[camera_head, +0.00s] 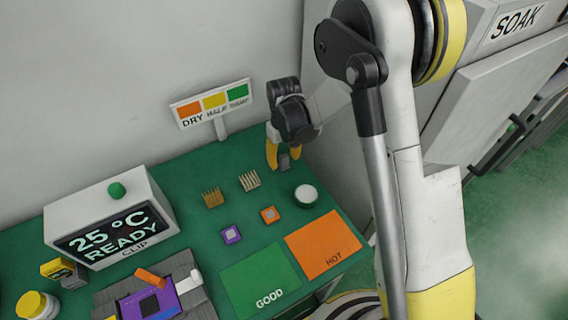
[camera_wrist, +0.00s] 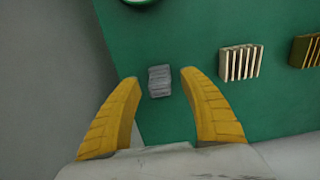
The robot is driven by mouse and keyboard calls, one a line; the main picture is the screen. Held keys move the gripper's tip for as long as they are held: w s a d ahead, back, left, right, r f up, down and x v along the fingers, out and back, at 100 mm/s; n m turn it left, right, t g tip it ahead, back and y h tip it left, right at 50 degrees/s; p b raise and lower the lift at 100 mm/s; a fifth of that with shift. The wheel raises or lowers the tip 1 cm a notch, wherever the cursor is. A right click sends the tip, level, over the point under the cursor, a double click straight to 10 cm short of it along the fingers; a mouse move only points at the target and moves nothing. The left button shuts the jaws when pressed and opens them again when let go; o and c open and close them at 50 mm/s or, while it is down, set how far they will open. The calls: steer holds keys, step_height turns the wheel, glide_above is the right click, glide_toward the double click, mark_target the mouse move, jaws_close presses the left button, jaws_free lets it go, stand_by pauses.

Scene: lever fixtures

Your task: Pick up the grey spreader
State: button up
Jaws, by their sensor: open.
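The grey spreader (camera_wrist: 159,81) is a small grey block on the green table top. In the wrist view it shows between and just beyond the tips of my gripper (camera_wrist: 159,76). The yellow fingers are apart, with nothing held between them. In the head view my gripper (camera_head: 284,154) is at the back right corner of the table, pointing down. A bit of the grey spreader (camera_head: 284,161) shows between the fingers there, partly hidden by them.
Two finned heat sinks, one silver (camera_head: 250,180) and one brass (camera_head: 213,198), lie nearby on the green table (camera_head: 180,215). A round white-topped pot (camera_head: 306,195) stands close by. A DRY sign (camera_head: 212,103) stands behind, left of my gripper. Walls border the corner.

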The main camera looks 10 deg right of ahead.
mark_target(286, 155)
jaws_close()
steer(key=shift+r, duration=0.2)
steer(key=shift+r, duration=0.3)
steer(key=r, duration=0.1)
steer(key=r+p, duration=0.2)
steer(key=r, duration=0.1)
steer(key=shift+d, duration=0.3)
steer(key=s+d+r+p, duration=0.3)
steer(key=d+r, duration=0.3)
steer(key=d, duration=0.4)
steer(key=shift+s+d, duration=0.2)
steer(key=shift+d, duration=0.1)
